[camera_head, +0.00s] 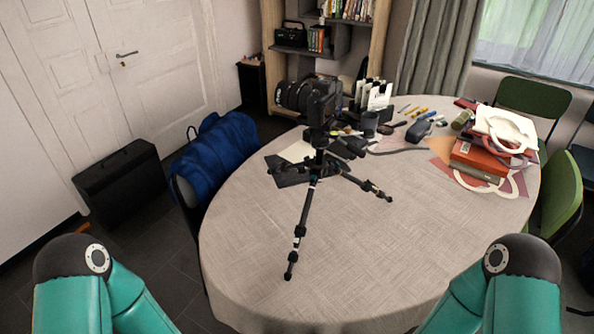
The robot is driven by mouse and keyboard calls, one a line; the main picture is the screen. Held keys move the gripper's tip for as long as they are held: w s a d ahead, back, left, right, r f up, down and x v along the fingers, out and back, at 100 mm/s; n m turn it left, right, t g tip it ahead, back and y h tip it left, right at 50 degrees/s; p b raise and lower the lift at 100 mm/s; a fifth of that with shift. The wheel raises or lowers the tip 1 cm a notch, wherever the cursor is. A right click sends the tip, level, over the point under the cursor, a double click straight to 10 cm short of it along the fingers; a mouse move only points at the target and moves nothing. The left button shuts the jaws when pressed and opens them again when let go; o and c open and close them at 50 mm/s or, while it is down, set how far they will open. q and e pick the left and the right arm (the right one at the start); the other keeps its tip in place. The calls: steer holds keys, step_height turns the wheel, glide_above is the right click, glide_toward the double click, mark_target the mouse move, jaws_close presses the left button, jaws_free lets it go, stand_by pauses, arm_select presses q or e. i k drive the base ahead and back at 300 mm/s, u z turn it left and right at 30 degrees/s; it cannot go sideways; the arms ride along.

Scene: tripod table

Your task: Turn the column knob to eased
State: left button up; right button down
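A small black tripod (301,231) stands upright on the table with its legs spread. A dark camera (322,102) sits on top of it. The column knob is too small to tell apart on the dark column (318,150), so its setting cannot be read. My two teal arms come in at the bottom left and bottom right corners. Neither gripper shows in the head view, and nothing of mine touches the tripod.
The oval table (370,250) has a light cloth, and its front is bare. Books and papers (475,155) are stacked at the right. Chairs stand around, including a green one (560,195).

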mark_target(302, 170)
steer(key=u, duration=1.85)
steer(key=i, duration=0.1)
steer(key=z, duration=3)
steer(key=k, duration=2.05)
steer(key=u, duration=1.2)
steer(key=i, duration=1)
